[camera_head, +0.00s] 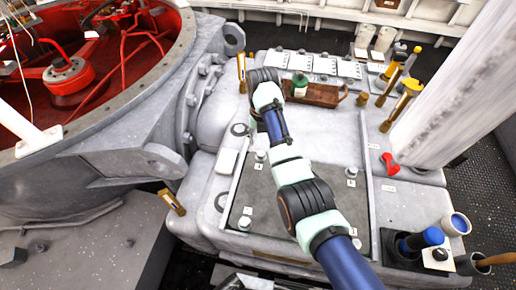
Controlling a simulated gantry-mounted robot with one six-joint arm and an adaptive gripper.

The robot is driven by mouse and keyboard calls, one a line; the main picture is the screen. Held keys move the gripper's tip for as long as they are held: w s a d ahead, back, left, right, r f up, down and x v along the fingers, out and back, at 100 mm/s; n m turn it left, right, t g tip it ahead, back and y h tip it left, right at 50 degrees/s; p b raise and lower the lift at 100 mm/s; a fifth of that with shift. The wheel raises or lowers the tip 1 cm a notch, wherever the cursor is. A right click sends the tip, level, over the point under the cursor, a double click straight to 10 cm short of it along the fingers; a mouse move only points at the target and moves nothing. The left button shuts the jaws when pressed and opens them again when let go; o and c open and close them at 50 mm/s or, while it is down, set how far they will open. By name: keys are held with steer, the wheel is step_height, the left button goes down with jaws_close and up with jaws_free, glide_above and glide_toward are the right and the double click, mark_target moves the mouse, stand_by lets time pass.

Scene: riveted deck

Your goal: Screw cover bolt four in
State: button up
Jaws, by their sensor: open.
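A flat grey cover plate (275,212) lies on the deck block, framed by two thin rails. Bolts with small tags stand near its corners: back left (261,155), back right (352,171), front left (245,222) and front right (356,243). The tag numbers are too small to read, so I cannot tell which bolt is number four. My arm crosses over the plate from the bottom right, and its wrist is above the area behind the plate. My gripper's fingers are hidden behind the wrist; I cannot see whether they hold anything.
A brown tray (325,97) with a green bottle (300,84) stands behind my wrist. Brass fittings (407,98) and a red handle (390,164) are on the right. Containers (411,247) stand front right. A large open round housing (130,120) fills the left.

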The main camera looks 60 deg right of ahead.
mark_target(261, 153)
steer(key=shift+a+f, duration=0.1)
step_height(261, 153, down, 8)
steer(key=shift+s+a+r, duration=0.1)
steer(key=shift+s+r, duration=0.05)
steer(key=shift+r, duration=0.1)
jaws_close()
steer(key=shift+m, duration=0.4)
